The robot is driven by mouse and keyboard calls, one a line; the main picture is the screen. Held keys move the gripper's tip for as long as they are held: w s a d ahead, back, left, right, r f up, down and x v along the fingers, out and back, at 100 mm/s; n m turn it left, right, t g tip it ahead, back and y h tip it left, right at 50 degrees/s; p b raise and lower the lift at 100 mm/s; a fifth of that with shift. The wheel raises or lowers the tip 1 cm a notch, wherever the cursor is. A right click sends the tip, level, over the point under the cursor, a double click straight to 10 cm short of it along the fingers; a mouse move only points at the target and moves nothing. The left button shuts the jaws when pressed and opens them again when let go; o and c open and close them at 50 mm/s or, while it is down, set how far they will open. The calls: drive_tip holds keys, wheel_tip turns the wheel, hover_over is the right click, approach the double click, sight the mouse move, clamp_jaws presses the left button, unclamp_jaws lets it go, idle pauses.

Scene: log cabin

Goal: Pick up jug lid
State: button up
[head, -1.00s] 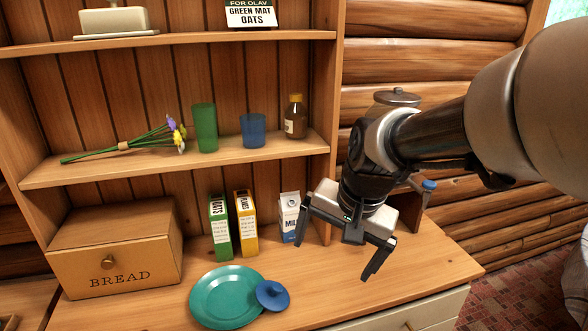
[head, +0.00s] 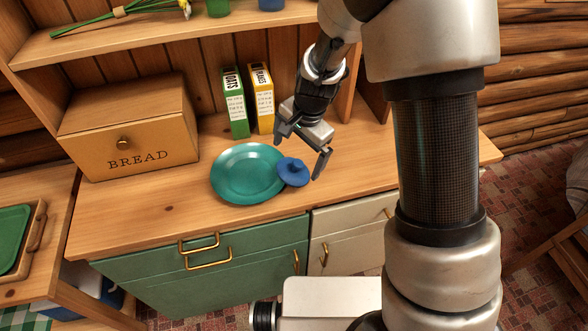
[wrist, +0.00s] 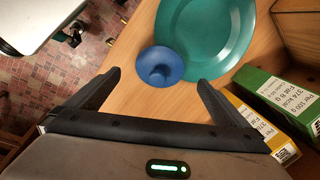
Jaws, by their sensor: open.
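The jug lid is a small blue disc with a knob (head: 292,172). It lies at the right edge of the teal plate (head: 247,173) on the wooden counter, overlapping or touching the plate's rim. My gripper (head: 300,157) is open and empty, above the counter just beside and above the lid. In the wrist view the blue lid (wrist: 160,67) is beyond the fingertips and between their lines, with the teal plate (wrist: 207,35) behind it to the right. The lid's underside is hidden.
A green oats box (head: 236,103) and a yellow box (head: 262,98) stand behind the plate, close to my gripper. A bread box (head: 130,130) stands at the left. The counter's front edge lies close in front of the lid. A shelf (head: 120,38) runs above.

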sight(296, 163)
drive_tip(key=shift+w+a+f, duration=0.1)
drive_tip(key=shift+w+f, duration=0.1)
drive_tip(key=shift+f, duration=0.85)
drive_tip(key=shift+w+a+f, duration=0.1)
drive_tip(key=shift+w+f, duration=0.1)
drive_tip(key=shift+f, duration=0.8)
drive_tip(key=shift+w+a+f, duration=0.1)
drive_tip(key=shift+w+f, duration=0.1)
drive_tip(key=shift+f, duration=0.85)
drive_tip(key=c, duration=1.1)
